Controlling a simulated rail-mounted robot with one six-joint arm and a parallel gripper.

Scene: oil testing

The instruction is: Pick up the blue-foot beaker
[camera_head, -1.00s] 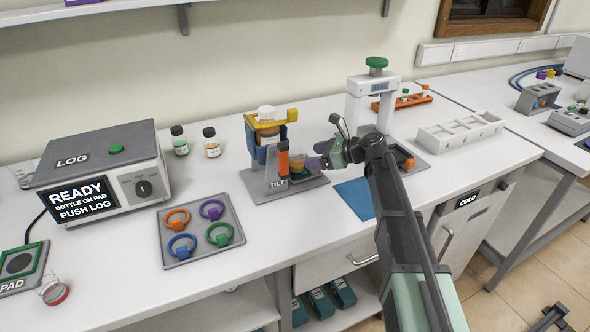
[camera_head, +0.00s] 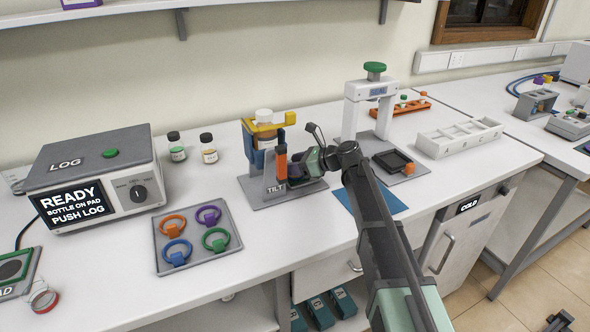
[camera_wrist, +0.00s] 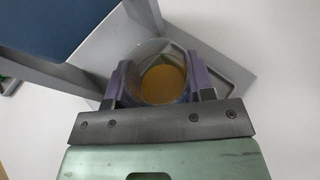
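A clear beaker (camera_wrist: 162,88) with amber liquid stands at the tilt stand (camera_head: 268,198), seen from above in the wrist view. My gripper (camera_head: 296,178) is low at the right side of the stand and covers the beaker in the head view. In the wrist view its two purple fingers (camera_wrist: 161,84) lie on either side of the beaker, very near or touching its wall. I cannot tell whether they press on it.
The stand's blue and yellow holder carries a jar (camera_head: 264,118) just behind my gripper, and an orange-topped post (camera_head: 282,160) rises close to it. A ring tray (camera_head: 197,238) lies front left. A white press (camera_head: 372,100) stands right. A red-footed beaker (camera_head: 43,298) is far left.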

